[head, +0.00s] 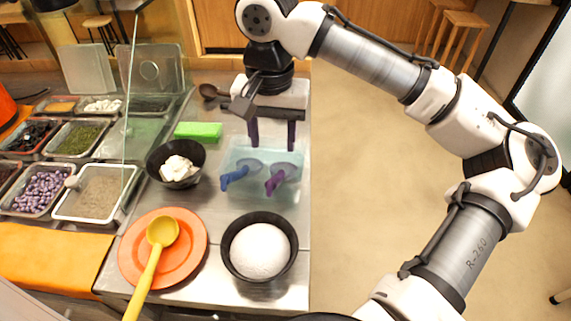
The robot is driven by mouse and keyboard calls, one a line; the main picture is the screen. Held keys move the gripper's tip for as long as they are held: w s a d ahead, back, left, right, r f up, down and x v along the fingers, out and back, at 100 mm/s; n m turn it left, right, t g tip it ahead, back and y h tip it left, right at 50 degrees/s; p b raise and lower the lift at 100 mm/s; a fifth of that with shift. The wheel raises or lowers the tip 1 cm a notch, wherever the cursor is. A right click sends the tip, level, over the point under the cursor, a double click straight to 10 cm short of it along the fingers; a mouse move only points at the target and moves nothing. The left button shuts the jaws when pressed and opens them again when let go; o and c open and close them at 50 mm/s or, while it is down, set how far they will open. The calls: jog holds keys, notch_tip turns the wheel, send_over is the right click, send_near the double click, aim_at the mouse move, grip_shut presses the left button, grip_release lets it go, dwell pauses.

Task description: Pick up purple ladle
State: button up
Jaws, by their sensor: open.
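A purple ladle (278,182) lies in a pale blue translucent tray (240,152) on the metal counter, with its handle toward the front. A blue ladle (236,176) lies in the same tray, just to its left. My gripper (272,146) points down above the back of the tray, with its two dark fingers apart and nothing between them. It is behind the purple ladle in the picture; its exact height above the tray is hard to tell.
A black bowl with white chunks (160,176), a green block (198,130) and a dark spoon (208,91) are nearby. In front are a black bowl with a white mound (231,255) and an orange plate (192,271) bearing a yellow ladle (150,272). Topping trays (76,222) stand left, beside a glass pane.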

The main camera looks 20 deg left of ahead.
aim_at(275, 177)
jog(key=f, duration=0.7)
jog(key=shift+s+f+p, duration=0.2)
jog(key=shift+f+p, duration=0.1)
jog(key=shift+p, duration=0.05)
jog(key=shift+w+d+f+p, duration=0.15)
jog(key=shift+f+p, duration=0.6)
jog(key=shift+f, duration=1.9)
grip_shut()
